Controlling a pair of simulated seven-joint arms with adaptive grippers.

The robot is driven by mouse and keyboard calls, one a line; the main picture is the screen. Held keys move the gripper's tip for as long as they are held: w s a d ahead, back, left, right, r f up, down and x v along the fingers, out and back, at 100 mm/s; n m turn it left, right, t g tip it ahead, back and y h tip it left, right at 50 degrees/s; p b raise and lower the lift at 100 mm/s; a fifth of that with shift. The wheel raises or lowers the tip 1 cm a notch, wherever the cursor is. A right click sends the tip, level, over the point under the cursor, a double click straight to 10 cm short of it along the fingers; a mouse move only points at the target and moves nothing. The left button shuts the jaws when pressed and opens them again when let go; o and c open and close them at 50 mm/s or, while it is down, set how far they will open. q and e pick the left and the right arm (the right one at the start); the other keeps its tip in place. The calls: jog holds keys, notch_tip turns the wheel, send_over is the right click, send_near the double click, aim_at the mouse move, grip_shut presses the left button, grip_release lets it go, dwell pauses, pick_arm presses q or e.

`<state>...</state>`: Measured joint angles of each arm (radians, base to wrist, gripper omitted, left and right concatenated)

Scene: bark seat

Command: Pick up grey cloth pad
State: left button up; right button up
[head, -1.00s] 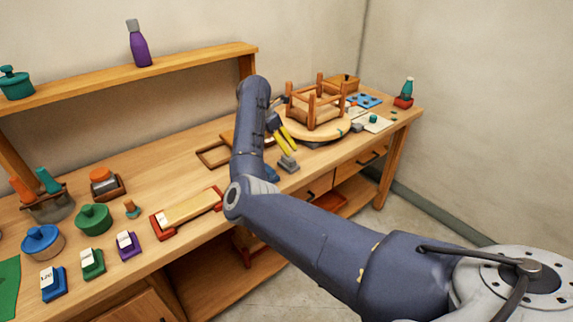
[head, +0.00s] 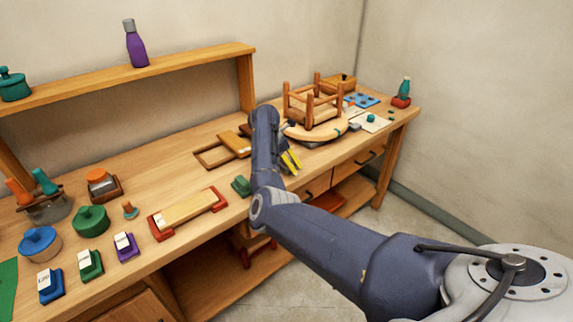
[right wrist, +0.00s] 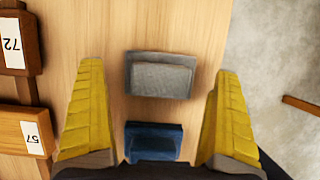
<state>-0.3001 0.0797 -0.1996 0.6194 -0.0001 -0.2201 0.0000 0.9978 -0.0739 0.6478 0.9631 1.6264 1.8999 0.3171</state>
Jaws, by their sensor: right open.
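The grey cloth pad (right wrist: 160,77) lies on the wooden bench top in the right wrist view, a grey block with a woven-looking top. My right gripper (right wrist: 159,72) is open, with one yellow finger to the left of the pad and one to the right, and bare wood shows between each finger and the pad. In the head view my right gripper (head: 290,160) is over the bench's front part, and my arm and gripper hide the pad. My left gripper is not in view.
A dark blue block (right wrist: 154,141) sits close to the pad, nearer the gripper base. Wooden blocks labelled 72 (right wrist: 14,42) and 57 (right wrist: 30,131) lie to the left. A green block (head: 241,185) and a stool frame on a round turntable (head: 318,130) flank my arm.

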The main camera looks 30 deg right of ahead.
jog(key=shift+d+f, duration=0.3)
jog(key=shift+f, duration=0.35)
jog(key=c, duration=1.3)
jog(key=shift+o, duration=0.2)
jog(key=shift+r, duration=0.1)
notch_tip(320, 180, up, 20)
